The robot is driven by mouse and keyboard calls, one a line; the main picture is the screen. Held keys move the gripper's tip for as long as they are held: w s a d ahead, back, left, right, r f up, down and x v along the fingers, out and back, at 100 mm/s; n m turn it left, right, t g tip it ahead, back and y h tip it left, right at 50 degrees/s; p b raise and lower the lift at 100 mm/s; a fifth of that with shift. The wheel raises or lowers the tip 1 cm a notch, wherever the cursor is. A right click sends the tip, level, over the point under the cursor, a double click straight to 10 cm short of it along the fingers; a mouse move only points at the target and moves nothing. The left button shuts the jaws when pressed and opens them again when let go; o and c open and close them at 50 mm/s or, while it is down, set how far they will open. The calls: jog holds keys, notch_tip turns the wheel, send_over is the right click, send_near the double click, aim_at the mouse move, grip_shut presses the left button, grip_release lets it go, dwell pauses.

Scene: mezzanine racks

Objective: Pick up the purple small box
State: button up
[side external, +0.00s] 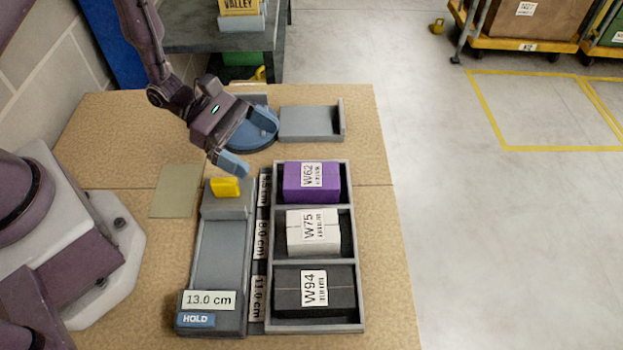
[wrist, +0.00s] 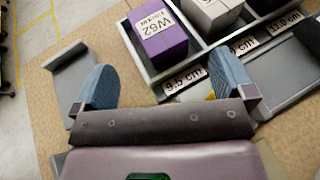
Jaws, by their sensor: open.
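The purple small box (side external: 312,181) carries a white label reading W62 and sits in the far compartment of a grey three-part tray (side external: 366,325). It also shows in the wrist view (wrist: 160,40), at the top, ahead of my fingers. My gripper (side external: 250,148) is above the table, to the left of and higher than the purple box, not touching it. In the wrist view my gripper (wrist: 165,85) has its two blue fingers wide apart with nothing between them.
A white box (side external: 314,232) and a black box (side external: 314,292) fill the other compartments. Left of the tray is a grey measuring slide (side external: 222,255) with a yellow block (side external: 225,187), reading 13.0 cm. A grey open tray (side external: 308,124) lies behind. Bare table is at the right.

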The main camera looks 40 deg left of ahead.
aim_at(308, 177)
jog(key=x, duration=0.9)
jog(key=shift+w+d+f, duration=0.15)
jog(key=shift+w+f, duration=0.1)
jog(key=c, duration=1)
